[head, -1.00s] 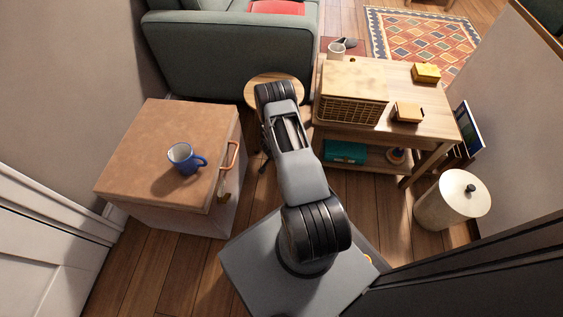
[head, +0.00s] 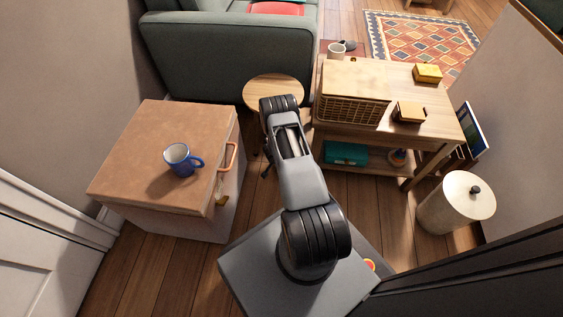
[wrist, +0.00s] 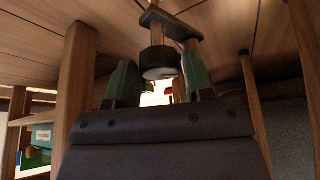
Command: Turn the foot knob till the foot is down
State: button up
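In the wrist view a short black knob (wrist: 158,63) sits on a metal rod below a flat grey bracket (wrist: 170,24). My gripper (wrist: 160,76) has its two green-sided fingers apart, one on each side of the knob. The gap between the fingers is about as wide as the knob, and I cannot tell whether they touch it. In the head view my arm reaches toward the small round wooden table (head: 272,91).
Wooden legs (wrist: 75,85) stand around my gripper in the wrist view.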

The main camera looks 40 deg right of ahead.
jog(key=c, duration=0.6)
jog(key=shift+o, duration=0.2)
jog(key=m+g+b, duration=0.1)
jog(key=m, duration=0.2)
jog(key=m+g+b, duration=0.1)
jog(key=m, duration=0.2)
jog(key=shift+w+f+m+g+h, duration=0.1)
jog(key=shift+w+m+g+h, duration=0.1)
jog(key=shift+m+g+h, duration=0.15)
jog(key=m+g, duration=0.1)
jog(key=m, duration=0.1)
jog(key=m+g+y, duration=0.1)
jog(key=m, duration=0.2)
jog(key=shift+m+b, duration=0.3)
jog(key=shift+m, duration=0.05)
jog(key=o, duration=0.9)
